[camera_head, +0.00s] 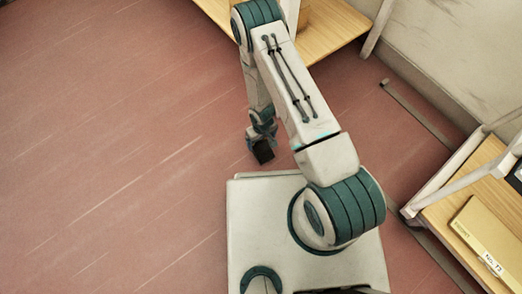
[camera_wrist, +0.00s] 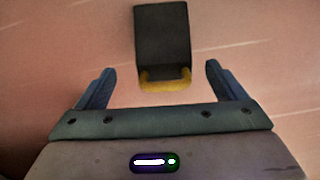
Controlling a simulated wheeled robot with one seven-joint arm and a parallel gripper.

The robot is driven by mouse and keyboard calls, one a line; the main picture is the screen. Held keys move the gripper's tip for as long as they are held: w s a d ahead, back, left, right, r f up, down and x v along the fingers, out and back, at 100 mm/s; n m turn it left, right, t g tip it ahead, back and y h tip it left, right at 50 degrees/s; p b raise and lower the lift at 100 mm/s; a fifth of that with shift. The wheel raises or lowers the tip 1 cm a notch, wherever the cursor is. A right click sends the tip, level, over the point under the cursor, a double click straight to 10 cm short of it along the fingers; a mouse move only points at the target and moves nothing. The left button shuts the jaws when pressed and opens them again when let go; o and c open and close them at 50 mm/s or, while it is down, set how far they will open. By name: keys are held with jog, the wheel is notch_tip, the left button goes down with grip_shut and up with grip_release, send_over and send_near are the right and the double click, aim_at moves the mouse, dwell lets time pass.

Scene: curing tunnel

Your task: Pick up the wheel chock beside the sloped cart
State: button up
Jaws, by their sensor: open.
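The wheel chock (camera_wrist: 163,38) is a black block with a yellow handle or edge on the side nearest me. In the wrist view it lies on the red floor, in line with the gap between my fingers. My gripper (camera_wrist: 160,68) is open, with a blue finger apart from the chock on each side. In the head view my arm reaches down past the front of my base, and a dark block (camera_head: 263,153) at its end appears to be the chock. My fingers cannot be made out there. I cannot tell which piece of furniture is the sloped cart.
A wooden-topped cart or bench (camera_head: 478,208) with a pale frame stands at the right, with a yellow box (camera_head: 482,243) on it. Another wooden surface (camera_head: 330,28) is at the top, near a pale wall (camera_head: 462,55). The red floor (camera_head: 110,140) at left is clear.

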aim_at(261, 145)
jog(key=shift+s+a+f+b, duration=0.1)
jog(key=shift+f+b, duration=0.85)
jog(key=shift+f, duration=0.55)
jog(key=shift+s+a+f+b, duration=0.1)
jog(key=shift+f+b, duration=0.8)
jog(key=shift+f, duration=0.6)
jog(key=shift+r, duration=0.1)
jog(key=c, duration=1.3)
